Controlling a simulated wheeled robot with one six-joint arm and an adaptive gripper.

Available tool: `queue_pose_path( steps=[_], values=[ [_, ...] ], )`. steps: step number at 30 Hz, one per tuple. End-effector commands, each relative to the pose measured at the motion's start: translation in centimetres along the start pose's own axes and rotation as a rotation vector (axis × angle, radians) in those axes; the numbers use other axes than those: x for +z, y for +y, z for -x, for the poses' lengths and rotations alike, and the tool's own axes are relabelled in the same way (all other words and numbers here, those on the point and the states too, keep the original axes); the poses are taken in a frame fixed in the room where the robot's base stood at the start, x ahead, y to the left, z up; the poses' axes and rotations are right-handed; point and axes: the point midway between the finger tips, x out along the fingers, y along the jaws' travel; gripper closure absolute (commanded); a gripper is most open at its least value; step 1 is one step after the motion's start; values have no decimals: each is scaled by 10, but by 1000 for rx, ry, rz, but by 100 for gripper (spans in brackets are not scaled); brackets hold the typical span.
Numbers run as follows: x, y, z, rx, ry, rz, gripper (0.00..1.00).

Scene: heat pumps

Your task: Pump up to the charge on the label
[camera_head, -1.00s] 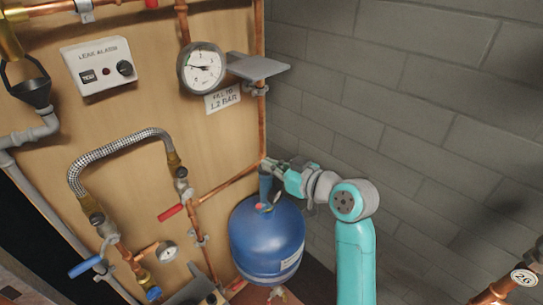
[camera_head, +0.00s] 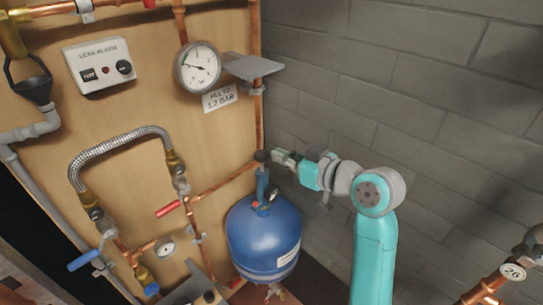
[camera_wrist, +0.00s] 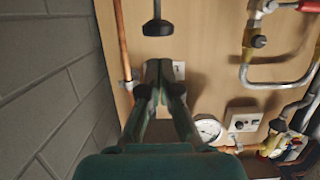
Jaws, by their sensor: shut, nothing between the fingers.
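The blue vessel (camera_head: 264,245) stands low against the board. A blue hand pump (camera_head: 263,184) rises from its top, ending in a dark knob (camera_head: 262,156). The knob and its stem also show at the top of the wrist view (camera_wrist: 158,28). My gripper (camera_head: 279,158) is shut and empty, just right of the knob in the head view. In the wrist view its fingertips (camera_wrist: 160,72) are close to the knob, with a visible gap. The label (camera_head: 220,98) reads "FILL TO 1.2 BAR". The round gauge (camera_head: 197,67) hangs above it; its exact reading is too small to tell.
A grey shelf plate (camera_head: 252,66) juts out above my gripper. A copper pipe (camera_head: 258,118) runs down behind the pump. The grey block wall (camera_head: 400,90) lies to the right. A leak alarm box (camera_head: 99,66), braided hose (camera_head: 120,138) and red-handled valve (camera_head: 168,208) are at left.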

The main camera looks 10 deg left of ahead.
Motion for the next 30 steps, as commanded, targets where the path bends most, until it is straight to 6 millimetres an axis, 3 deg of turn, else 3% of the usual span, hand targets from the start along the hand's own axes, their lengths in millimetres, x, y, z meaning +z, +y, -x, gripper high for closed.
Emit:
queue_pose_path(
  steps=[3,10,30],
  values=[
    [-1,1,22,3,2,1,100],
    [0,0,46,0,1,0,100],
    [-1,0,50,-1,1,1,100]
  ],
)
